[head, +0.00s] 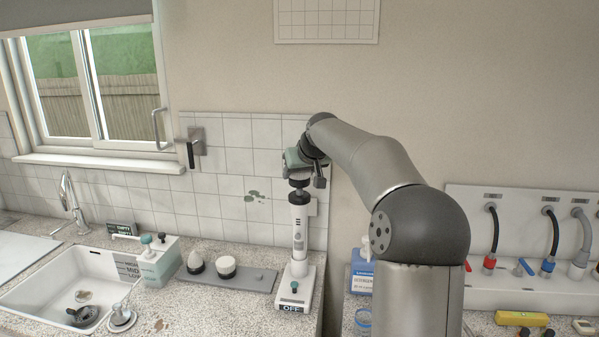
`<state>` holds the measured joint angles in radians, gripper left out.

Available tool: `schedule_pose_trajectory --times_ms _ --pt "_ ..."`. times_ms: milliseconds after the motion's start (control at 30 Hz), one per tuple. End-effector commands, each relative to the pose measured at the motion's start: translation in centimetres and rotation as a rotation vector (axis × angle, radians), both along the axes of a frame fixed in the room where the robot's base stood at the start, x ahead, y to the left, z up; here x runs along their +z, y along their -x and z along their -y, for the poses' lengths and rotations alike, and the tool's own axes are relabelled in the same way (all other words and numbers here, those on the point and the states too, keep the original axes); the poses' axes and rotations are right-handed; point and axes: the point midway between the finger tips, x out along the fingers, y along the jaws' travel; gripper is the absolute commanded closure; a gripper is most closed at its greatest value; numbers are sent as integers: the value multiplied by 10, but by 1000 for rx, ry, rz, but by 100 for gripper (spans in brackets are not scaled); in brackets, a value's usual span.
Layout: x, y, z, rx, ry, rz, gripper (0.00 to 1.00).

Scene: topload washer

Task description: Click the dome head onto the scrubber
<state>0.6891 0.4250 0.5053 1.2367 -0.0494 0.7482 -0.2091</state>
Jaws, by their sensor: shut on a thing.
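The scrubber (299,232) is a white handle standing upright on a white base (293,299) marked OFF, near the counter's right end. My gripper (301,170) is above its top, shut on a small pale head with a dark collar (299,184). The fingers hide much of this head, so its shape is unclear; it may be the dome head. It is in line above the scrubber's dark top (299,197); I cannot tell whether they touch or are joined.
Left of the scrubber, a grey tray (241,281) holds two white heads with dark bases, one rounded (195,261) and one flatter (226,265). Its right end shows a small bare peg. A pump-topped box (158,263) and sink (75,285) are farther left. The tiled wall is close behind.

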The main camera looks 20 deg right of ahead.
Motion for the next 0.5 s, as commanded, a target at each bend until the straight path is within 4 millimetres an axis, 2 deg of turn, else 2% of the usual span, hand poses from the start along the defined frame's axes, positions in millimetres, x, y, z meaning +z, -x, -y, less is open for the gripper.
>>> schedule_pose_trajectory --times_ms 500 --pt "-13 0 0 1 1 0 70"
